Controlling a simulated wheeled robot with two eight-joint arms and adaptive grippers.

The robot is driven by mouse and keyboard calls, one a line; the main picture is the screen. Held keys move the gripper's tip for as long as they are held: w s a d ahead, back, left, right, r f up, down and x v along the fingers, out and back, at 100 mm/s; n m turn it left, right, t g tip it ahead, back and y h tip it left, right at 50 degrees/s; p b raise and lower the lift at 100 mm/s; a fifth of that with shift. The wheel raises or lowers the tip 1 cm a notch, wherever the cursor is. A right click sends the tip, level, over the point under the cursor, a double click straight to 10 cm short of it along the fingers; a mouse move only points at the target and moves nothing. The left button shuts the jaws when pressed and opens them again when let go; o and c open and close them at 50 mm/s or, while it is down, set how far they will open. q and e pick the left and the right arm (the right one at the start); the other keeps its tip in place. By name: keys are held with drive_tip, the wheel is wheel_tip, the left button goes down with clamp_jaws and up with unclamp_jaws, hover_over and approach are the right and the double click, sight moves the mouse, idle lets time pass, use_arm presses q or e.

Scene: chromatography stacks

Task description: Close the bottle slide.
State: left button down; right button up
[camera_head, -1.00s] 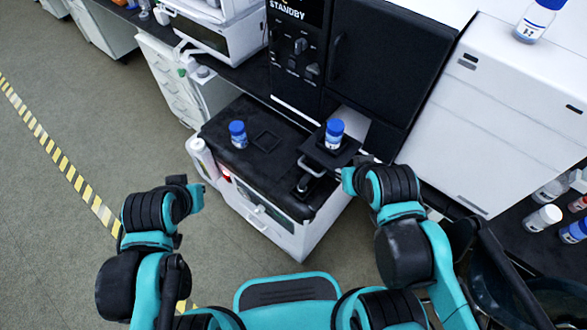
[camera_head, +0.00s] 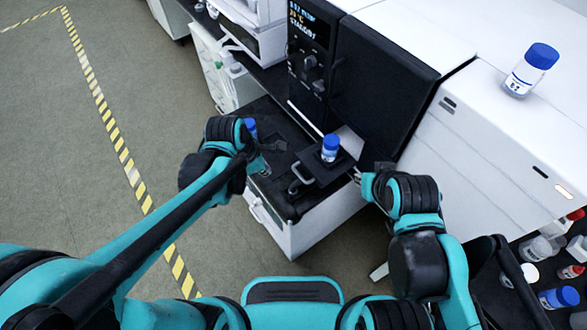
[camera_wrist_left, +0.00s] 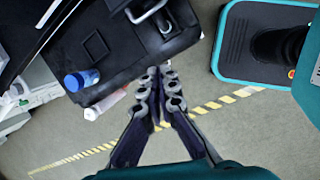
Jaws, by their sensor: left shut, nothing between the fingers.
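The bottle slide (camera_head: 318,175) is a black tray that sticks out from the front of the dark instrument. A blue-capped bottle (camera_head: 330,149) stands upright on it. Its grey handle (camera_head: 299,182) faces me and also shows at the top of the left wrist view (camera_wrist_left: 143,14). My left gripper (camera_head: 277,146) is over the black cart top, left of the slide and apart from the handle. In the left wrist view its fingers (camera_wrist_left: 160,76) are shut and empty. My right gripper (camera_head: 360,179) is right of the slide; its fingers are too small to read.
A second blue-capped bottle (camera_wrist_left: 80,80) stands on the black cart top (camera_wrist_left: 120,65) beside a square recess. In the head view my left arm partly hides it. A large bottle (camera_head: 531,70) stands on the white unit at right. Open floor lies left.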

use_arm(q)
drive_tip(key=w+d+f+n+b, duration=0.1)
drive_tip(key=d+f, duration=0.1)
drive_tip(key=f, duration=0.2)
drive_tip(key=w+d+f+n+b, duration=0.2)
drive_tip(key=f, duration=0.2)
drive_tip(key=w+d+f+n+g+b, duration=0.1)
drive_tip(key=d+f, duration=0.2)
drive_tip(key=f, duration=0.1)
drive_tip(key=shift+w+b, duration=0.15)
drive_tip(key=shift+b, duration=0.2)
drive_tip(key=shift+w+d, duration=0.3)
drive_tip(key=shift+d, duration=0.05)
drive_tip(key=shift+w, duration=0.1)
